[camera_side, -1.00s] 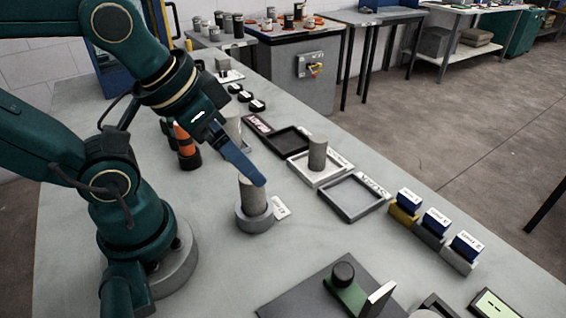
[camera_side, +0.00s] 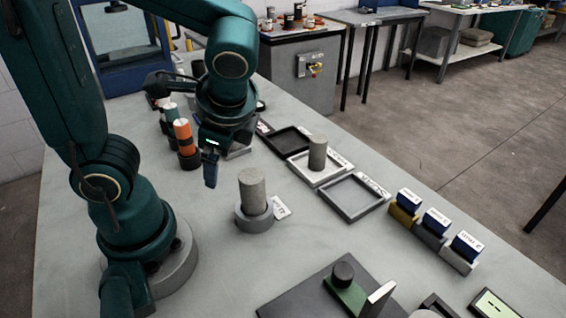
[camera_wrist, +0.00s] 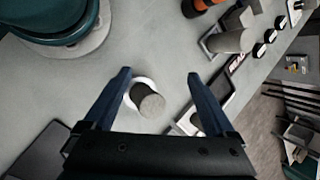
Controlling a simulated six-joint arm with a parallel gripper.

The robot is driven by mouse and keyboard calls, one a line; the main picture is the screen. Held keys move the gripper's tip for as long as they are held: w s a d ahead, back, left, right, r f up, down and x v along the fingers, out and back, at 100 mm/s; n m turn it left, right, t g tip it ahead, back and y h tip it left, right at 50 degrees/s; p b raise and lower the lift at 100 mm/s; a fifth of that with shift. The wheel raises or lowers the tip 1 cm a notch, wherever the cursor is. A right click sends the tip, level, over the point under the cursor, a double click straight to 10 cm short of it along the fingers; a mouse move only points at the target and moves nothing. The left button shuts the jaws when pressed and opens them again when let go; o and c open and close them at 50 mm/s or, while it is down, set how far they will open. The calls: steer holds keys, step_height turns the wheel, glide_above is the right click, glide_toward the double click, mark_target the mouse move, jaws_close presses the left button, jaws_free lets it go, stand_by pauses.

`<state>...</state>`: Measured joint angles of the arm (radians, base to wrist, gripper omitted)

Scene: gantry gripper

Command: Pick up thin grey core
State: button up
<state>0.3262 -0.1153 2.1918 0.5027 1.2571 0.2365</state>
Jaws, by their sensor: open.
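A grey cylindrical core (camera_side: 252,193) stands upright in a round grey holder (camera_side: 253,224). It also shows in the wrist view (camera_wrist: 151,101), between and beyond my fingers. A slimmer-looking grey core (camera_side: 317,153) stands upright in a white-rimmed tray (camera_side: 333,178); in the wrist view my right finger partly covers it. A wider grey cylinder (camera_wrist: 236,40) shows at the upper right of the wrist view and is hidden behind my gripper in the side view. My gripper (camera_wrist: 159,75) is open and empty. In the side view, its blue fingers (camera_side: 210,170) are above the table, left of the holder.
Orange-and-black cylinders (camera_side: 184,137) stand close to my gripper's left. An empty grey tray (camera_side: 352,198) and a dark tray (camera_side: 286,141) flank the white one. Blue boxes (camera_side: 436,221) on small stands are at the right.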

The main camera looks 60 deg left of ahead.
mark_target(255, 196)
steer(key=w+f+m+y, duration=0.1)
steer(key=m, duration=0.1)
steer(key=w+f+m+y, duration=0.1)
steer(key=m+y, duration=0.1)
steer(key=w+d+m+y, duration=0.1)
steer(key=m, duration=0.1)
steer(key=shift+f+m+t+y, duration=0.3)
steer(key=shift+f+m+y, duration=0.1)
steer(key=d+f+m+t+y, duration=0.1)
steer(key=m, duration=0.1)
steer(key=w+d+f+m+t+y, duration=0.1)
steer(key=f+m, duration=0.1)
steer(key=shift+d+f+m, duration=0.2)
steer(key=shift+d+m, duration=0.1)
steer(key=shift+d, duration=0.05)
steer(key=shift+s+d+f+m+t, duration=0.25)
steer(key=shift+s+f+m+t, duration=0.1)
steer(key=shift+f+m+t, duration=0.2)
steer(key=shift+x, duration=2.45)
steer(key=shift+r, duration=0.1)
jaws_close()
